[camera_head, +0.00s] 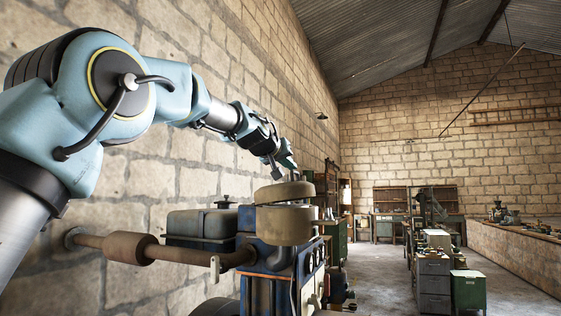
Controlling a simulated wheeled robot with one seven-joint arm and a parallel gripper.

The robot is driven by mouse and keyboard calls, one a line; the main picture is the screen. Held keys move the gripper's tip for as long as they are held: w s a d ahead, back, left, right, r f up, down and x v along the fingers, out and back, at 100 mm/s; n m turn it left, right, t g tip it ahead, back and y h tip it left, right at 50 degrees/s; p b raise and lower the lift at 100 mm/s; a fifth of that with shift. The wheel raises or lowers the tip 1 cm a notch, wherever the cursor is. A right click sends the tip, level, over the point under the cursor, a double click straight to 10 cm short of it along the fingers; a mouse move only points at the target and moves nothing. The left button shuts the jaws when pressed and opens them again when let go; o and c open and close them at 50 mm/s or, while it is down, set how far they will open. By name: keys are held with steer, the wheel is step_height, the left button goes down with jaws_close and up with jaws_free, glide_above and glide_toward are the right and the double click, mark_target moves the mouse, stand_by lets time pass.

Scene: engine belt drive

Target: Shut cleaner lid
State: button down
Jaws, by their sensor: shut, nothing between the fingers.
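The cleaner (283,226) is a round tan canister on top of the blue engine. Its lid (284,192) is a rounded tan disc above the canister, and it looks slightly tilted. A thin dark band shows between lid and canister; I cannot tell whether the lid is fully seated. My gripper (282,172) is just above the lid, pointing down, with its fingers shut and empty. I cannot tell whether the fingertips touch the lid.
The blue engine (265,290) carries a rusty exhaust pipe (130,247) and a dark tank (200,227) to the left. A stone wall runs close behind. Grey drawer cabinets (432,285) stand to the right, with open floor between.

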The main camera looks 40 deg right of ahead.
steer(key=shift+s+d+f, duration=0.2)
steer(key=shift+s+f, duration=0.15)
steer(key=shift+f, duration=0.15)
steer(key=shift+s+d+f, duration=0.2)
steer(key=shift+s+f, duration=0.15)
steer(key=shift+f, duration=0.1)
steer(key=shift+w+r, duration=0.1)
steer(key=shift+r, duration=0.4)
steer(key=r+p, duration=0.3)
steer(key=shift+w+a+r, duration=0.25)
steer(key=b+v, duration=0.5)
steer(key=v, duration=0.4)
steer(key=shift+s+a, duration=0.3)
steer(key=shift+a, duration=0.05)
steer(key=shift+f, duration=0.2)
